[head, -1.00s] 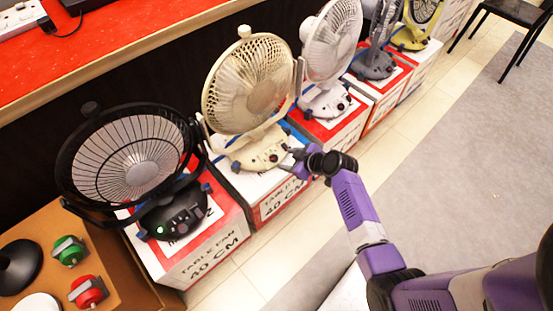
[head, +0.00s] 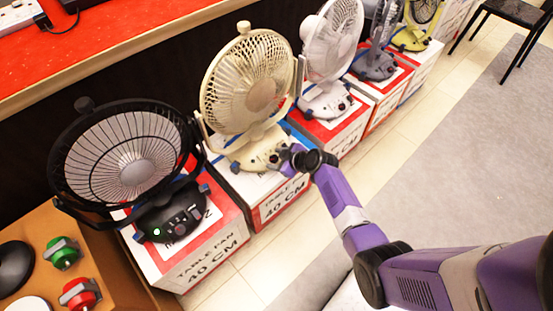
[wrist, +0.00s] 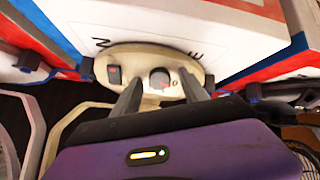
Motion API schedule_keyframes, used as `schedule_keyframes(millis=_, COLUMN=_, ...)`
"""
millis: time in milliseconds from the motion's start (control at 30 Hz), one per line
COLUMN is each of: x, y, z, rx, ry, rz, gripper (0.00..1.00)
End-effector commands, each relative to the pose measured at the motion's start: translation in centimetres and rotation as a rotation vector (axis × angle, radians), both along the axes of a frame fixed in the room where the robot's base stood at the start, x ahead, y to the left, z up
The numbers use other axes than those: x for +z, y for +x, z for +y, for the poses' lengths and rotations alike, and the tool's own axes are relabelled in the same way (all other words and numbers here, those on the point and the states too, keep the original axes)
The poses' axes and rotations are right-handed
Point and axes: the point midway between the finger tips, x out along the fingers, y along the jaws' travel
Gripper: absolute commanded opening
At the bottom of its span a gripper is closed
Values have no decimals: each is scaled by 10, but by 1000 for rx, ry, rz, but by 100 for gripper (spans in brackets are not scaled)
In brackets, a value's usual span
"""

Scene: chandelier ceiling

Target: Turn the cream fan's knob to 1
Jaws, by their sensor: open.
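A dark switch (wrist: 115,75) sits to the knob's left. My gripper (wrist: 160,88) is open, with one finger on either side of the knob. I cannot tell whether the fingers touch it. In the head view my gripper (head: 286,156) is at the base's right edge and hides part of it.
A black fan (head: 130,165) with a green light stands left of the cream fan, and a white fan (head: 328,45) stands close on its right. More fans continue beyond. A red counter (head: 90,50) runs behind.

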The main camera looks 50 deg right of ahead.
Motion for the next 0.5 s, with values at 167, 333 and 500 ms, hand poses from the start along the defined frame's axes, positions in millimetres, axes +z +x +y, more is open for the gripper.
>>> schedule_keyframes(millis=167, x=0, y=0, z=0, rx=0, ry=0, rz=0, gripper=28)
schedule_keyframes(millis=333, x=0, y=0, z=0, rx=0, ry=0, rz=0, gripper=0)
schedule_keyframes(millis=500, x=0, y=0, z=0, rx=-4, ry=4, rz=0, gripper=0)
